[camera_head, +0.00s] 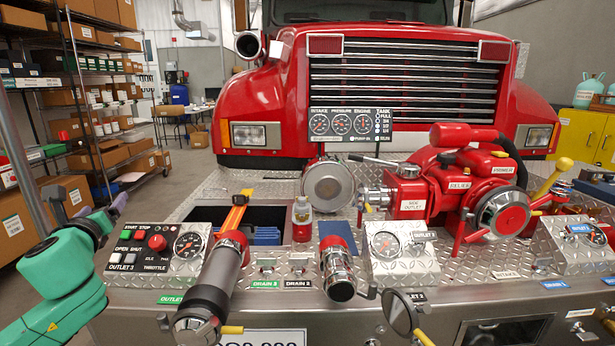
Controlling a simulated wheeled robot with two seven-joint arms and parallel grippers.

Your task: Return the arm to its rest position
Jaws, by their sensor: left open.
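My left arm (66,285) comes in from the left edge, green with dark joints. My left gripper (68,203) is raised at the far left, with its grey-purple fingers pointing up. It is open, and I see nothing between the fingers. It is apart from the bumper panel, left of the throttle control box (158,249). My right gripper is not in view. The red pump (441,187) sits on the diamond-plate bumper (500,262) in front of the red truck (403,55).
A dark hose with a metal coupling (208,300) lies over the bumper front, near my arm. A second coupling (337,270) stands in the middle. A small bottle (302,219) stands by the open bin. Shelves (88,110) with boxes stand behind my gripper.

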